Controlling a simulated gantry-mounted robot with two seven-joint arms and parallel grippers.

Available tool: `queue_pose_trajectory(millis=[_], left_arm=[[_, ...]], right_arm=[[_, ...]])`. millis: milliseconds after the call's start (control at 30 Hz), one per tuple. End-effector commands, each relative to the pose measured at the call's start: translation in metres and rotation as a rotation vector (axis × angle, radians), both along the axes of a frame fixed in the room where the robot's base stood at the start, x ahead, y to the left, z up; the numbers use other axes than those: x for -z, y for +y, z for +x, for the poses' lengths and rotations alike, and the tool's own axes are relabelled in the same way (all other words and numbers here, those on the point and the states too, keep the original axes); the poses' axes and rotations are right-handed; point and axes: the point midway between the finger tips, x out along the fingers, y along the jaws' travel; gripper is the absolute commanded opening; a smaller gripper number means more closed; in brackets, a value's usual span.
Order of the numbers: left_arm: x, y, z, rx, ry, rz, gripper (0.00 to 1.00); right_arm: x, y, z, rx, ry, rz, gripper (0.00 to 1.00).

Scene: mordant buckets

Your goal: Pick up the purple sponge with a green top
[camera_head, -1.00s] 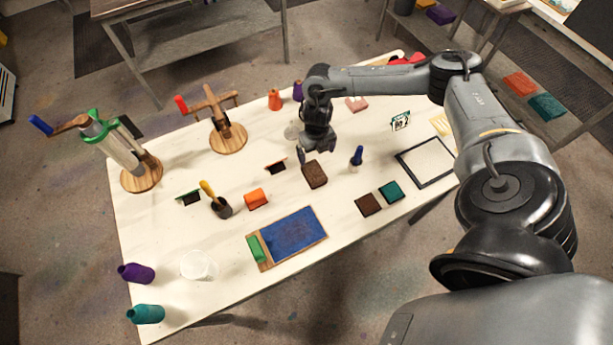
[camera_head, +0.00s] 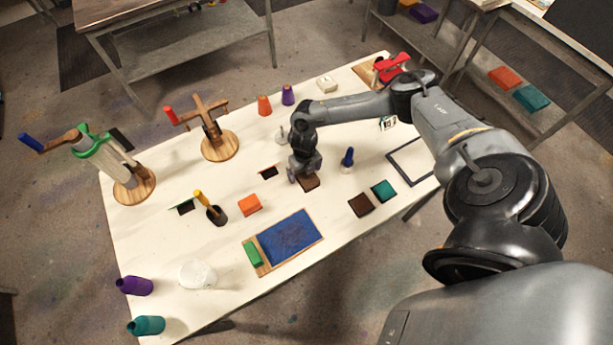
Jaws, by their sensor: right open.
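I cannot make out a sponge that is clearly purple with a green top. A dark brown block (camera_head: 311,184) lies on the white table, partly hidden by my right gripper (camera_head: 298,178). The right gripper is open, low over the block's left side; I cannot tell whether they touch. Another dark brown block (camera_head: 360,205) and a teal-topped block (camera_head: 384,190) lie side by side to the right. An orange block (camera_head: 249,204) lies to the left, and a green block (camera_head: 253,254) sits at the end of the blue panel's board. My left gripper is not in view.
A blue-handled tool (camera_head: 347,157) stands close right of the gripper. A black frame (camera_head: 409,162) lies near the right edge. Two wooden-based winders (camera_head: 219,146) (camera_head: 134,190) stand at left. A pale tub (camera_head: 197,274) is at front left. Bare table (camera_head: 160,240) lies around it.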

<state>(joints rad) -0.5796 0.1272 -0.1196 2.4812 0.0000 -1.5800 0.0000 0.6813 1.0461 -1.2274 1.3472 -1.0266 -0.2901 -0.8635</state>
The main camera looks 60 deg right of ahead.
Motion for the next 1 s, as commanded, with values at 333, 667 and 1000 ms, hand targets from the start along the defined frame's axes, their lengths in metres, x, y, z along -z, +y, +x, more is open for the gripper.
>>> queue_pose_trajectory(millis=[333,667,1000], left_arm=[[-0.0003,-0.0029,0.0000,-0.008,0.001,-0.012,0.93],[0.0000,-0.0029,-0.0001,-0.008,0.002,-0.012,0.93],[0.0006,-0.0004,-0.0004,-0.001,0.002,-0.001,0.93]], right_arm=[[0.0055,-0.0004,0.0000,0.001,-0.001,-0.001,0.96],[0.0052,-0.0003,0.0001,0.000,-0.001,-0.001,0.45],[0.0041,-0.0003,0.0003,0.000,-0.001,0.000,0.40]])
